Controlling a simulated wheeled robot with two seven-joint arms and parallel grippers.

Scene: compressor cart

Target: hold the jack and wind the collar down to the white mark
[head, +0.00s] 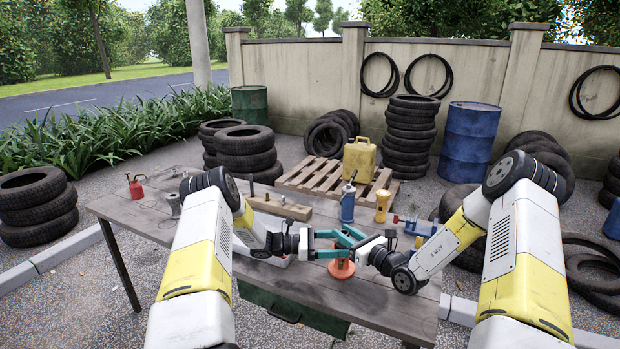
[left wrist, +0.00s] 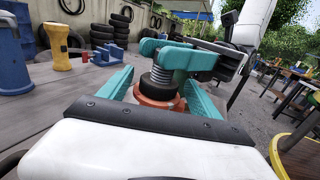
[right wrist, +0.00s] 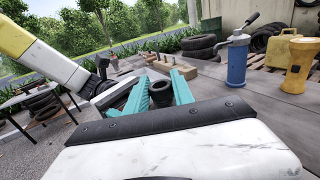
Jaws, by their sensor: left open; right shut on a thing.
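The jack (head: 341,269) stands upright on the table, with a wide orange base. Its orange body (left wrist: 158,98) and dark ribbed screw part (left wrist: 163,79) show in the left wrist view. My right gripper (head: 352,244) is shut around the upper part, which I take for the collar. Its dark round top (right wrist: 162,87) shows between the fingers in the right wrist view. My left gripper (left wrist: 158,90) is open, its fingers on either side of the jack, lower than the right gripper's. The fingers hide much of the jack, and I cannot make out the white mark.
On the table (head: 160,222) are a blue bottle-like tool (head: 347,203), a yellow torch (head: 382,207), a blue vise-like item (head: 410,226), a wooden block with posts (head: 280,206) and a red oil can (head: 135,186). A pale tray lies under my left wrist. The left tabletop is mostly clear.

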